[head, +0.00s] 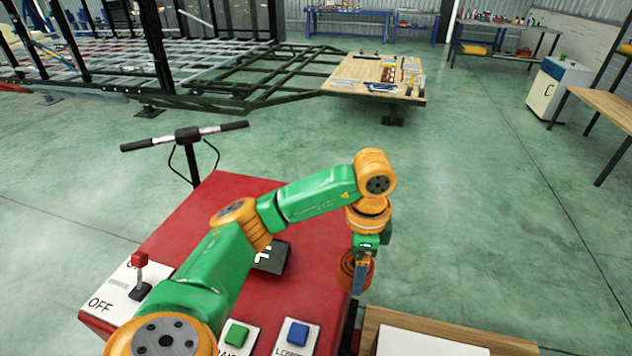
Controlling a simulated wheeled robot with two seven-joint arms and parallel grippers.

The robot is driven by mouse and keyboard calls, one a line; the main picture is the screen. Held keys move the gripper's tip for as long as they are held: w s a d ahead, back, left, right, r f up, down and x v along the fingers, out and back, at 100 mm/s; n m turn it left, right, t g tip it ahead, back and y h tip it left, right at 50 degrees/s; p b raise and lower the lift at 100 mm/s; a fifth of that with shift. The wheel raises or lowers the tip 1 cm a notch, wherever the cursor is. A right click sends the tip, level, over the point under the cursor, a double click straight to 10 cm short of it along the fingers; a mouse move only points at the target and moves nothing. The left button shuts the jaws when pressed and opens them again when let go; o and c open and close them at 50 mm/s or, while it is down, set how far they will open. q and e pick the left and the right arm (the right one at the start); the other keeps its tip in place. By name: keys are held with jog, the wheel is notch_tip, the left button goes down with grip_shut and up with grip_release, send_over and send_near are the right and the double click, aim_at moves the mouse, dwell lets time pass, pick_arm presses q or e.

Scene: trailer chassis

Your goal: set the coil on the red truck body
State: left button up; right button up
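The red truck body (210,210) is a flat-topped red block in front of me in the head view. My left arm reaches across it from the bottom left. My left gripper (360,282) points down at the body's right edge, its grey fingers seen nearly edge-on. An orange ringed coil (346,266) is at the fingers and shows on both sides of them; it appears gripped. The fingers hide part of the coil. I cannot tell whether the coil touches the red body or hangs just beside it. My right gripper is not in view.
A red lever (140,262), a green button (236,335) and a blue button (298,333) sit on the body's near side. A black handlebar (187,135) stands at its far left. A wooden table (385,325) is at lower right.

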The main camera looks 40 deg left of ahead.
aim_at(350, 260)
pick_arm(q)
jog(key=b, duration=0.1)
jog(key=f, duration=0.1)
jog(key=a+f+b, duration=0.1)
jog(key=shift+w+f+b, duration=0.2)
jog(key=shift+w+b, duration=0.1)
jog(key=shift+w+a+r+p, duration=0.1)
jog(key=shift+w+a+p, duration=0.2)
jog(key=shift+a+p, duration=0.4)
jog(key=a+f, duration=0.2)
jog(key=a, duration=0.1)
jog(key=w+a+f+b, duration=0.1)
jog(key=a+f, duration=0.2)
jog(key=w+a+f, duration=0.1)
jog(key=a+f, duration=0.1)
jog(key=a, duration=0.1)
jog(key=shift+w+a+f+b, duration=0.2)
jog(key=shift+a+f+b, duration=0.1)
jog(key=shift+a, duration=0.1)
notch_tip(350, 260, down, 3)
jog(key=shift+a+r+p, duration=0.1)
jog(key=shift+r+p, duration=0.05)
jog(key=shift+p, duration=0.3)
jog(key=shift+f, duration=0.25)
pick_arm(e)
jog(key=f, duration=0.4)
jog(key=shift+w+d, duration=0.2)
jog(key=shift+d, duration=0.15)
